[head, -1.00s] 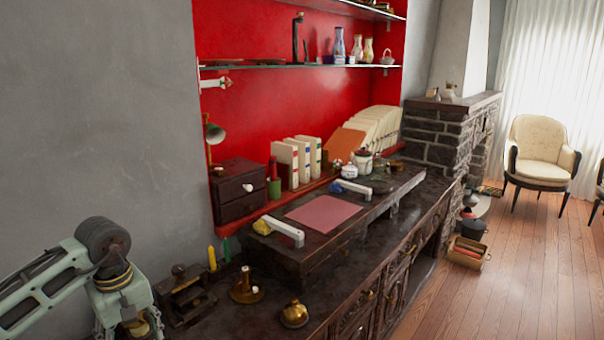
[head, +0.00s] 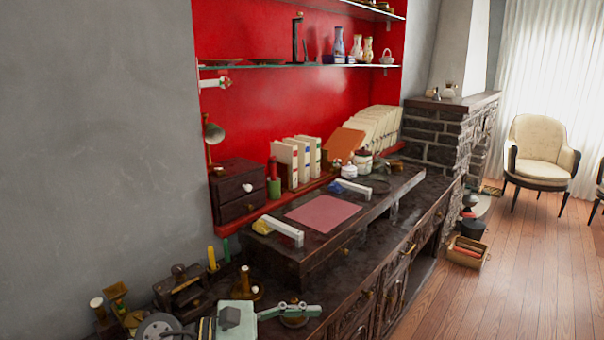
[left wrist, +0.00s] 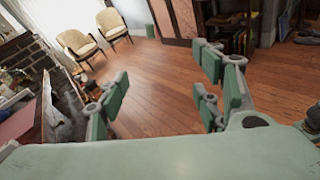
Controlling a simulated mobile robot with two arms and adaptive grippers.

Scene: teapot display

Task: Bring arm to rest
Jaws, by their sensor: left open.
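My left gripper (head: 288,311) is at the bottom of the head view, low over the front of the dark sideboard (head: 345,262). Its pale green body and a finger pointing right show there. In the left wrist view, the left gripper (left wrist: 163,84) has its green fingers spread wide with nothing between them. Beyond them is wooden floor. My right gripper is in neither view.
Brass and dark metal items (head: 182,285) crowd the sideboard beside my arm. A raised desk top with a pink sheet (head: 322,213) stands further back. The grey wall (head: 100,130) is at the left. Open wooden floor (head: 500,270) lies at the right.

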